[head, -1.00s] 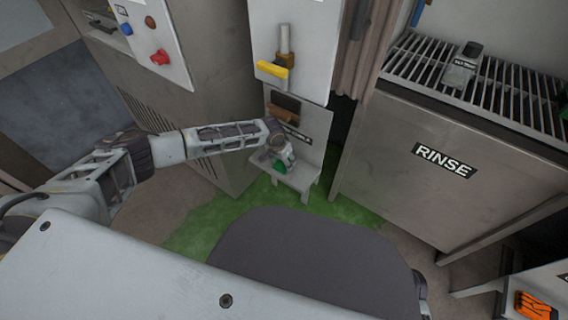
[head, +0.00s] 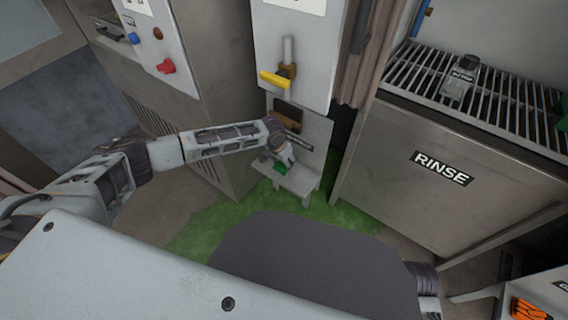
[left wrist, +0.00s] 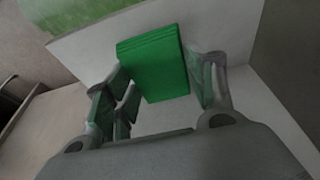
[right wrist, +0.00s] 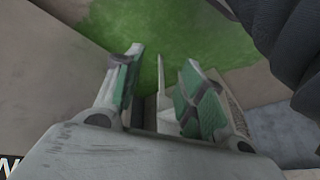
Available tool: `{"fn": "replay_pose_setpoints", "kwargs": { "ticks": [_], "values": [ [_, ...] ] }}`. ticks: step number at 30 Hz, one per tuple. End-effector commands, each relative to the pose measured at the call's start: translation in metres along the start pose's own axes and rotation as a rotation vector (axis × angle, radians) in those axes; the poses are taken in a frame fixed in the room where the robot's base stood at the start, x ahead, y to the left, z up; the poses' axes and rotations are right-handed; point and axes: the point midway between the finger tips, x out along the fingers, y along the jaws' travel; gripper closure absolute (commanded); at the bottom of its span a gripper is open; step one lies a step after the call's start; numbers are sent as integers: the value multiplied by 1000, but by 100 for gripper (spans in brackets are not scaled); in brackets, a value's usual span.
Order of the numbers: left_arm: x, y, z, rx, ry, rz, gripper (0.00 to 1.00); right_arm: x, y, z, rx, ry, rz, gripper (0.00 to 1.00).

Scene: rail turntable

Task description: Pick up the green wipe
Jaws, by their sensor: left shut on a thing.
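The green wipe (head: 280,168) is a thick, folded green block at the small light-grey bench (head: 303,183) below the wall panel. In the left wrist view the wipe (left wrist: 154,64) stands between the two fingers of my left gripper (left wrist: 163,84), which is shut on it. In the head view my left gripper (head: 284,158) points down at the bench and partly covers the wipe. I cannot tell whether the wipe touches the bench top. My right gripper (right wrist: 158,88) is open and empty, its green-padded fingers apart above the floor.
A yellow-handled lever (head: 276,78) is on the panel above the bench. The RINSE cabinet (head: 400,160) stands to the right, with a bottle (head: 459,80) on its grate. A control box with a red knob (head: 166,66) is at left. Green liquid (head: 210,222) covers the floor around the bench.

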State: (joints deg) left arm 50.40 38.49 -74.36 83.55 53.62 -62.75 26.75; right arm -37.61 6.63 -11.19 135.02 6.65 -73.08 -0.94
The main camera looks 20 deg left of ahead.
Motion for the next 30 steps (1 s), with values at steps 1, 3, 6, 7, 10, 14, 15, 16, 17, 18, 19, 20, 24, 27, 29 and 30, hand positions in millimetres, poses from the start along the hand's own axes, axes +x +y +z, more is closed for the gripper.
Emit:
{"fn": "replay_pose_setpoints", "kwargs": {
  "ticks": [1,3,6,7,10,14,15,16,17,18,19,20,24,27,29,30],
  "values": [
    [-10,0,-3,0,1,1,61,-10,0,-4,-3,-11,7,60],
    [-19,1,-5,0,1,1,61,-21,2,-5,-7,-28,18,60],
    [-32,0,-9,0,0,1,61,-34,3,-7,-12,-53,33,60],
    [-33,0,-4,0,-3,0,61,-37,4,-7,-12,-60,36,60],
    [-35,0,12,0,-3,0,61,-42,6,-7,-14,-78,47,60],
    [-41,-1,28,0,-1,-1,61,-44,8,-6,-13,-98,56,60],
    [-42,-1,34,0,-2,0,61,-40,9,-4,-12,-104,58,60],
    [-43,0,39,0,-2,0,61,-38,10,-4,-12,-109,59,60],
    [-44,0,43,0,-1,1,61,-36,10,-2,-11,-113,60,60],
    [-46,-1,49,-1,-2,0,61,-33,11,-1,-10,-118,61,60],
    [-47,0,53,0,-2,0,61,-32,12,0,-10,-122,62,60],
    [-48,0,58,0,-2,0,61,-30,12,1,-9,-126,63,60],
    [-54,-1,80,0,-3,-1,61,-22,15,4,-7,-143,68,60],
    [-59,0,95,0,-2,0,61,-16,17,8,-5,-156,71,60],
    [-61,0,104,1,-2,0,61,-13,18,10,-5,-163,73,60],
    [-63,0,110,0,-3,0,61,-11,19,11,-4,-168,74,60]
  ]
}}
